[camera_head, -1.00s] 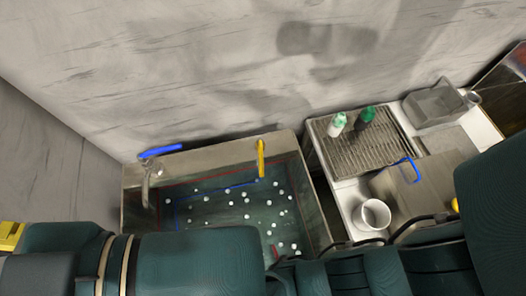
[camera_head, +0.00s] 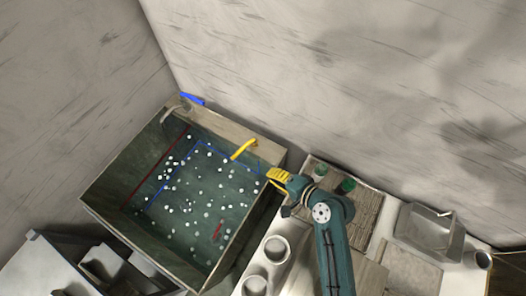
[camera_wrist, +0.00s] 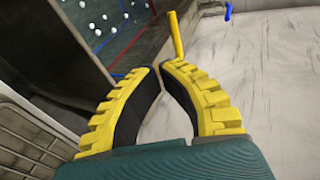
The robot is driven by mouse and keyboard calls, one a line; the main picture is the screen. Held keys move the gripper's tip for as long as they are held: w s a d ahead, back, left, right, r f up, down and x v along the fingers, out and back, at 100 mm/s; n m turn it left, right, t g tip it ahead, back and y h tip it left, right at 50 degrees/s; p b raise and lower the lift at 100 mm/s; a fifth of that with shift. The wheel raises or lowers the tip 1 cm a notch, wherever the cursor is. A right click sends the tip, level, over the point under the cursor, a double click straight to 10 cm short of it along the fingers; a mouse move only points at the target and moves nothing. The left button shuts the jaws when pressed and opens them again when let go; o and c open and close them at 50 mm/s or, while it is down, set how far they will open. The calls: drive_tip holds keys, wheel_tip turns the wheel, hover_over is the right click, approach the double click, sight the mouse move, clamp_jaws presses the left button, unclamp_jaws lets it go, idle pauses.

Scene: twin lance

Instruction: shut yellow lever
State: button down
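The yellow lever (camera_head: 243,149) stands at the back rim of the dark green basin (camera_head: 140,160) and slants toward the basin's inside in the head view. It also shows in the wrist view as a yellow bar (camera_wrist: 176,35) just beyond my fingertips. My gripper (camera_head: 272,175) is beside the basin's right back corner, to the right of the lever and apart from it. In the wrist view its yellow, black-padded fingers (camera_wrist: 160,69) nearly meet at the tips, with nothing held between them.
A blue lever (camera_head: 192,99) sits at the basin's far left corner by the tap (camera_head: 172,113). Several white balls lie in the basin. A counter on the right holds a rack with bottles, a metal container (camera_head: 428,229) and cups (camera_head: 275,248). Walls stand close behind.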

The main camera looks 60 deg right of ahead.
sight(243, 149)
drive_tip(key=d+r+b+x, duration=0.1)
drive_tip(key=x, duration=1.3)
drive_tip(key=shift+w+b, duration=0.2)
drive_tip(key=shift+b, duration=0.1)
drive_tip(key=shift+r, duration=0.1)
drive_tip(key=shift+w+m+h+p, duration=0.25)
drive_tip(key=shift+m+h+p, duration=0.15)
drive_tip(key=shift+h+p, duration=0.1)
